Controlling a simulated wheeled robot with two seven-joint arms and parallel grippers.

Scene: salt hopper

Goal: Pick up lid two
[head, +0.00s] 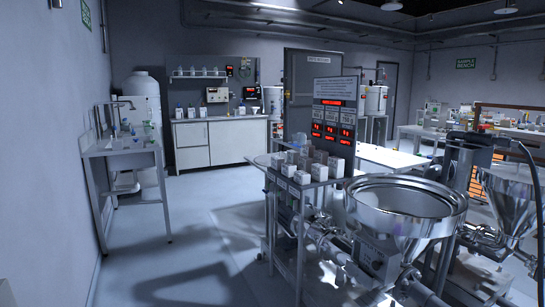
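I cannot make out any thing marked as lid two. A large steel hopper (352,222) stands at the front right, with its wide round mouth facing up and no lid on it. A second steel hopper (510,205) stands at the right edge, partly cut off and partly behind pipework. Several small white boxes or blocks (303,177) stand on a small table left of the large hopper; their labels are too small to read. Neither of my grippers is in view.
A sign board with red displays (335,117) stands behind the white boxes. A steel sink bench (120,148) is at the left wall. A white counter (225,142) is at the back. Benches with small items fill the back right. Floor at centre left (200,225) is clear.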

